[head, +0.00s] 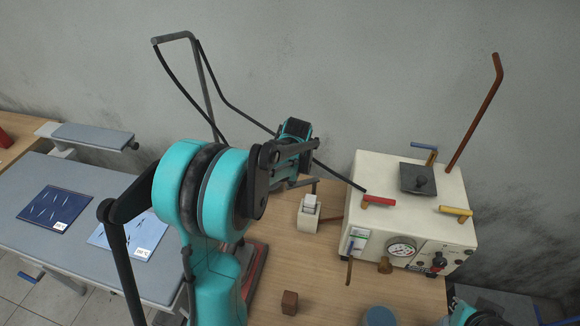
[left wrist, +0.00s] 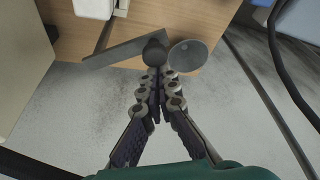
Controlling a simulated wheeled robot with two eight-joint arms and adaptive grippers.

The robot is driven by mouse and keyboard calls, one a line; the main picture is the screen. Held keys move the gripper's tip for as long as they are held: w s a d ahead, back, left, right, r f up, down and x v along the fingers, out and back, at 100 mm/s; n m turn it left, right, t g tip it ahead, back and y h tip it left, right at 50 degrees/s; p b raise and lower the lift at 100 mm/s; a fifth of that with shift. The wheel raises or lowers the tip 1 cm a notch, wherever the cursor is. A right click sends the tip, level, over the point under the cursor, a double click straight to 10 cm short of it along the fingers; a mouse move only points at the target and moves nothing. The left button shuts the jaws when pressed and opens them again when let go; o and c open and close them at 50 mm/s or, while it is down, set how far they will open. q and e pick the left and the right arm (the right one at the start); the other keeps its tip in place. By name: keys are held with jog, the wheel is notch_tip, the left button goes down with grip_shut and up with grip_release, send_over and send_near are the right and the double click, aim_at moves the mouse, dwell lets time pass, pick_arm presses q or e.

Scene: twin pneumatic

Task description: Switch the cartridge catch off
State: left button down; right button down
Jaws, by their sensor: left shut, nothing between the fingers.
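My left gripper (left wrist: 158,82) is shut and empty in the left wrist view. Its fingertips overlap a dark round knob (left wrist: 155,52) at the end of a grey flat bar (left wrist: 118,50); whether they touch, I cannot tell. A grey disc (left wrist: 187,55) is beside the knob. In the head view my left arm hides the fingertips and much of this spot. A dark lever (head: 300,183) shows just right of the arm, above a small white unit (head: 309,213). No label marks the cartridge catch, so I cannot tell for certain which part it is. My right gripper is not visible.
A cream machine (head: 400,180) with red (head: 378,201), yellow (head: 456,211) and blue (head: 424,145) handles, a gauge (head: 401,248) and a tall rust-brown rod (head: 475,112) stands right. A brown block (head: 289,302) lies on the wooden table. A grey bench (head: 85,215) stands left.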

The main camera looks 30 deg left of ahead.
pick_arm(q)
jog(key=shift+s+d+n+g+y, duration=0.2)
jog(key=shift+s+d+n+g, duration=0.3)
jog(key=shift+d+n, duration=0.9)
jog(key=shift+s+d+n+g+y, duration=0.2)
jog(key=shift+s+d+n+g, duration=0.3)
jog(key=shift+d+n, duration=0.85)
jog(key=shift+s+d+n+g+y, duration=0.2)
jog(key=shift+s+d+n+g, duration=0.3)
jog(key=shift+d+n, duration=0.85)
jog(key=shift+a, duration=0.15)
jog(key=a, duration=0.1)
notch_tip(320, 180, up, 10)
jog(key=p, duration=0.2)
send_over(301, 185)
jog(key=s+d, duration=0.4)
jog(key=shift+a, duration=0.25)
